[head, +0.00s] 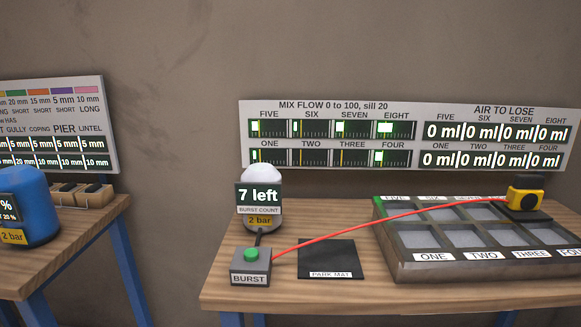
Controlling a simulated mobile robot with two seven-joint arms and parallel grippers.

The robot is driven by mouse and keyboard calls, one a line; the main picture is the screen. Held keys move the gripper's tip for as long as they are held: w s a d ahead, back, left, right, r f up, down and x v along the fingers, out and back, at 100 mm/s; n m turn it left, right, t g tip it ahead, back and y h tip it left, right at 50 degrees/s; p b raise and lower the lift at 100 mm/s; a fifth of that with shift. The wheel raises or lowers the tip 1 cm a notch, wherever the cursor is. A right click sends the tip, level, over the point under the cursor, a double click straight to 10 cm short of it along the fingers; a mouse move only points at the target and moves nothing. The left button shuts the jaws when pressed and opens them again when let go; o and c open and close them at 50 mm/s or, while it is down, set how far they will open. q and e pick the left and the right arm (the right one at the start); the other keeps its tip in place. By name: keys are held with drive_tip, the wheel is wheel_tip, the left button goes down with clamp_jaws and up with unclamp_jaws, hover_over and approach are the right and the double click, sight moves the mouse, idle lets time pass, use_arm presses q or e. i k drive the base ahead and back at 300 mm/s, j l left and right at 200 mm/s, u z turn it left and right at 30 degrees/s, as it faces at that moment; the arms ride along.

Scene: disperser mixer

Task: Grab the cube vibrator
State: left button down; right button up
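The cube vibrator appears to be the small yellow block (525,196) with a round dark spot on its face. It sits on a dark base at the back right of the mould tray (440,270), around where compartment EIGHT lies. A red line (390,219) runs from it to the grey BURST box (250,266) with a green button. A black PARK MAT (331,258) lies bare on the table between the box and the tray. Neither of my grippers is in view.
A white-domed canister (262,205) reading "7 left" stands behind the BURST box on the wooden table (290,293). The red line crosses above the mat and tray. A second table at left holds a blue tank (25,205) and wooden blocks (80,194). Display boards (330,106) hang behind.

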sight(525, 196)
drive_tip(key=z, duration=1.3)
drive_tip(key=i+l, duration=0.35)
drive_tip(key=l, duration=0.3)
drive_tip(key=i+l, duration=0.2)
drive_tip(key=i+l+u, duration=0.1)
drive_tip(key=l+u, duration=0.55)
drive_tip(key=u, duration=0.15)
drive_tip(key=i, duration=0.05)
